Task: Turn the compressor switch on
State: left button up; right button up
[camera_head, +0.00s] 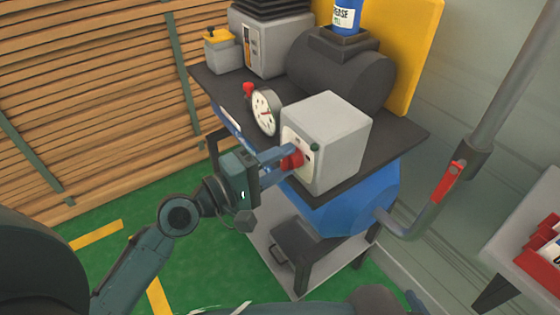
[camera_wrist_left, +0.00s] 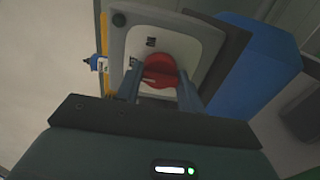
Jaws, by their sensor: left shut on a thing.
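The compressor switch is a red knob (camera_head: 292,160) on the front plate of a light grey box (camera_head: 338,140) on the compressor's dark top (camera_head: 400,150). In the left wrist view the red knob (camera_wrist_left: 160,72) sits on a pale plate, between my two fingers. My left gripper (camera_head: 285,164) reaches in from the left and is shut on the red knob; the left wrist view shows its fingers (camera_wrist_left: 160,88) at either side of it. The fingers hide part of the knob, and I cannot read its marked position. My right gripper is not in view.
A pressure gauge (camera_head: 264,112) and a small red valve (camera_head: 249,90) stand left of the box. A dark motor (camera_head: 335,75) is behind it. A grey pipe with a red lever (camera_head: 448,182) runs at right. Green floor (camera_head: 200,260) is open below left.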

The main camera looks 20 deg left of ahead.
pick_arm(q)
jog(key=shift+m, duration=0.3)
jog(key=m+p, duration=0.1)
jog(key=m, duration=1)
jog(key=shift+p, duration=0.4)
jog(key=shift+m, duration=0.3)
jog(key=o, duration=1)
jog(key=v, duration=1.3)
jog(key=shift+s+a, duration=0.1)
jog(key=shift+s, duration=0.05)
